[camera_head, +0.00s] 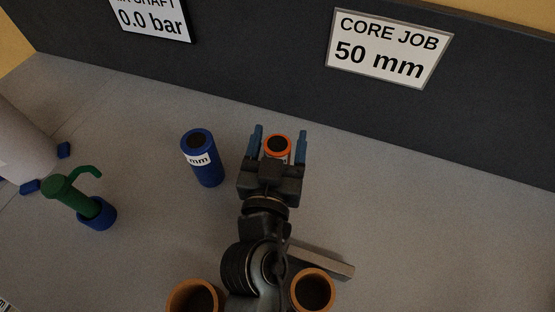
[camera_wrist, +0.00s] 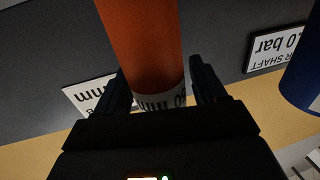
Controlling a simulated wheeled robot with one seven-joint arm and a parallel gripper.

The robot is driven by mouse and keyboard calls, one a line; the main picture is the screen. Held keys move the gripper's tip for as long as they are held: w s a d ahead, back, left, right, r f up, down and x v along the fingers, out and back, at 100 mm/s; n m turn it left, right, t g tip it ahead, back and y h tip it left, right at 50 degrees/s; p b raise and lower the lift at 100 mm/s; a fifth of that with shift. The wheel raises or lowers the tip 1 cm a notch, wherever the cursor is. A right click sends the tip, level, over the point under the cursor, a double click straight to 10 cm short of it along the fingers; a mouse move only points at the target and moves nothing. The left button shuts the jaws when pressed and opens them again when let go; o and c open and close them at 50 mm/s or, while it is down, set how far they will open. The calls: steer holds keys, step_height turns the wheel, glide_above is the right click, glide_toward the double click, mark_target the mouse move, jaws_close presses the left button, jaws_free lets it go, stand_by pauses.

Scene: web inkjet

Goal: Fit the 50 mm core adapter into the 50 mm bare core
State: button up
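An orange cylinder with a dark open top and a white label, apparently the 50 mm core adapter (camera_head: 278,148), stands upright on the bench in the head view. Its orange side (camera_wrist: 143,40) fills the middle of the wrist view; the label's number is only partly readable. My gripper (camera_head: 280,142) reaches around it with one blue finger on each side. The fingers look open, with small gaps beside the adapter. Two brown tubes stand at the bottom edge, the left tube (camera_head: 173,301) and the right tube (camera_head: 330,291); no size label shows, so I cannot tell which is the 50 mm bare core.
A blue labelled cylinder (camera_head: 207,172) stands close left of my gripper. A green hooked tool in a blue base (camera_head: 98,216) and a large pale roll (camera_head: 20,140) are farther left. A grey bar (camera_head: 325,262) lies near the right tube. A dark wall (camera_head: 260,80) rises behind. The right bench is clear.

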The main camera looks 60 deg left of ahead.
steer(key=c, duration=0.9)
steer(key=shift+r, duration=0.15)
steer(key=shift+c, duration=0.2)
